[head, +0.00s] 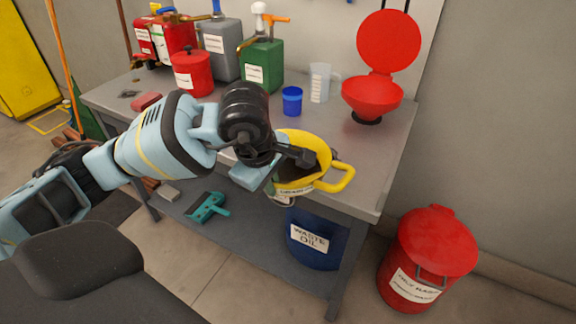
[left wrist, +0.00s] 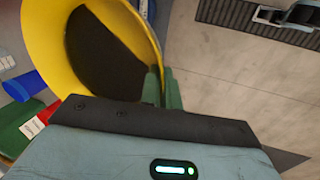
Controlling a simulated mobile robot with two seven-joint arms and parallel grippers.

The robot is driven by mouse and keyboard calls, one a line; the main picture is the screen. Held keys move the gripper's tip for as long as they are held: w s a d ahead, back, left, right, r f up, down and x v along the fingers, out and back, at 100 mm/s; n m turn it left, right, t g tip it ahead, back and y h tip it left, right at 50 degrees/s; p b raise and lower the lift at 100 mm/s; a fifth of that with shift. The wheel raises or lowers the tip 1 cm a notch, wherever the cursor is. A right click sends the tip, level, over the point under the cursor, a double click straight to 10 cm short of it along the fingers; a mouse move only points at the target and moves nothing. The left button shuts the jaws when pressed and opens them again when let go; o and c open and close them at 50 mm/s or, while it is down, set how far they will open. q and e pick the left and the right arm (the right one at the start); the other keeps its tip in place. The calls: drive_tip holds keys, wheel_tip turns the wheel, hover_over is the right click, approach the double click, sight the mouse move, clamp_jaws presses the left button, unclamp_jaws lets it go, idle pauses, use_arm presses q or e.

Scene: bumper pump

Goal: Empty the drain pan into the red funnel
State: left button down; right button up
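The drain pan (head: 318,150) is yellow with a dark inside and a label on its front. It is at the front right of the workbench, and a yellow handle shows on its right side. My left gripper (head: 280,166) is at its left side. In the left wrist view, the fingers (left wrist: 162,88) are closed on the rim of the pan (left wrist: 40,30), one on each side. Dark contents or a dark inner surface show there. The red funnel (head: 372,97) stands at the bench's back right, its round red lid (head: 389,40) raised. The right gripper is not in view.
The grey workbench (head: 375,185) holds a blue cup (head: 292,100), a clear jug (head: 319,82), a red can (head: 192,73) and several containers at the back. A blue waste oil drum (head: 318,242) stands below. A red bin (head: 428,255) stands on the floor at right.

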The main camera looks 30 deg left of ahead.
use_arm(q)
drive_tip(key=d+m, duration=0.1)
drive_tip(key=m, duration=0.2)
drive_tip(key=d+m+h, duration=0.1)
drive_tip(key=m, duration=0.2)
drive_tip(key=s+m+g+h, duration=0.1)
drive_tip(key=m, duration=0.2)
drive_tip(key=shift+d, duration=0.4)
drive_tip(key=shift+s+d+r+m+g+h, duration=0.15)
drive_tip(key=shift+d+m+g, duration=0.25)
drive_tip(key=shift+m, duration=1.05)
drive_tip(key=shift+s+d+m+g+h, duration=0.1)
drive_tip(key=shift+s+d+m+g, duration=0.2)
drive_tip(key=shift+m, duration=1.1)
drive_tip(key=shift+s+d+r+m+g+h, duration=0.1)
drive_tip(key=shift+s+d+m+g+h, duration=0.25)
drive_tip(key=shift+m, duration=1.1)
drive_tip(key=shift+w+d, duration=0.15)
drive_tip(key=shift+w, duration=0.05)
